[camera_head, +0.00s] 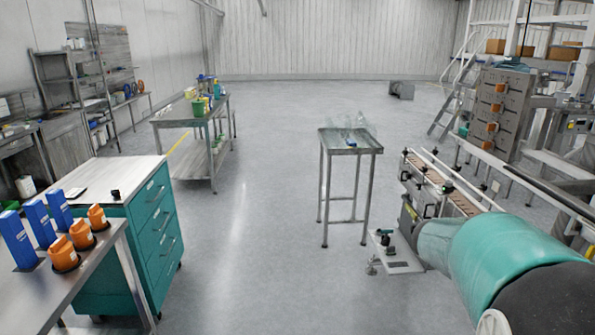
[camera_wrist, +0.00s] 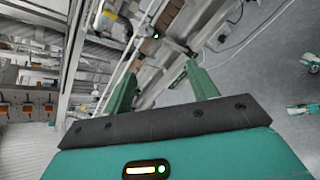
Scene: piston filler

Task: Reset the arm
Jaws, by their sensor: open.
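My gripper (camera_wrist: 163,85) shows in the wrist view with its two green fingers spread apart. It is open, and nothing is between the fingers. Beyond the fingers the wrist view shows the conveyor and machine frame, seen at a steep tilt. In the head view my teal arm reaches in at the lower right, and my gripper is not visible there.
A conveyor (camera_head: 446,183) and filling machine (camera_head: 497,105) stand at the right, close to my arm. A small metal table (camera_head: 350,150) stands mid-floor. A teal drawer cabinet (camera_head: 150,230) and a bench with blue and orange items are at left.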

